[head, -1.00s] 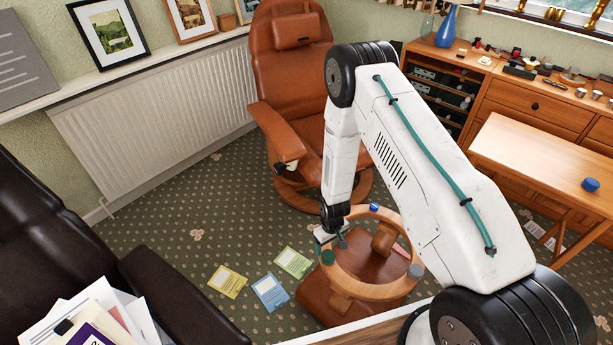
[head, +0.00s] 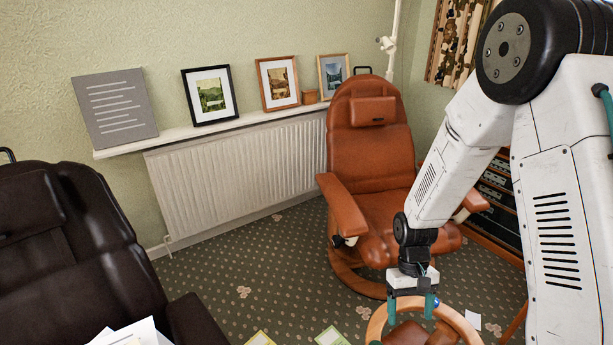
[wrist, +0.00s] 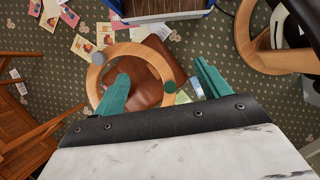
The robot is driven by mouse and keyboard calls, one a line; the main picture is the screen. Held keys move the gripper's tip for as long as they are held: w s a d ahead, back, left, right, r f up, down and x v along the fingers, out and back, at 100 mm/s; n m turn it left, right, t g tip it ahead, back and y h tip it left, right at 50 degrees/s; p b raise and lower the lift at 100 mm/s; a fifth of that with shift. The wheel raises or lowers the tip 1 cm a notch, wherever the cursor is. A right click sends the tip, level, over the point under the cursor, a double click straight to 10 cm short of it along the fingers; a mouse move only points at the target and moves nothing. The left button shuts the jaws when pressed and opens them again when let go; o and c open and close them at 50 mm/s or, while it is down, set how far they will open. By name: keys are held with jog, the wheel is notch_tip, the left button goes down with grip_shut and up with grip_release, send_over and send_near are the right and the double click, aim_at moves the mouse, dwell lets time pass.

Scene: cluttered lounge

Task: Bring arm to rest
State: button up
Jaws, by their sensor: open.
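My gripper (head: 413,303) hangs at the lower right of the head view, with its teal fingers pointing down. In the wrist view my gripper (wrist: 160,95) shows its two teal fingers spread apart, with nothing held between them. Below it is a footstool with a round wooden ring (head: 459,322) and a brown leather cushion. The ring also shows in the wrist view (wrist: 172,72). The fingers overlap the ring in the picture, and I cannot tell how far above it they are. My white arm fills the right side of the head view.
A brown leather recliner (head: 367,150) stands behind my gripper. A dark armchair (head: 70,250) is at the left. Framed pictures line the shelf above the radiator (head: 235,172). Cards lie on the carpet (head: 255,290). A wooden table (wrist: 25,130) is at the left of the wrist view.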

jog(key=s+r+t, duration=0.2)
jog(key=s+r, duration=0.4)
jog(key=r, duration=0.5)
jog(key=s+d+r+m+t, duration=0.1)
jog(key=s+r+t, duration=0.1)
jog(key=s+r, duration=0.4)
jog(key=s+d+r+t, duration=0.1)
jog(key=s+r, duration=0.5)
jog(key=r, duration=1)
jog(key=shift+s+m+t, duration=0.3)
jog(key=shift+s+t, duration=0.1)
jog(key=shift+t, duration=0.2)
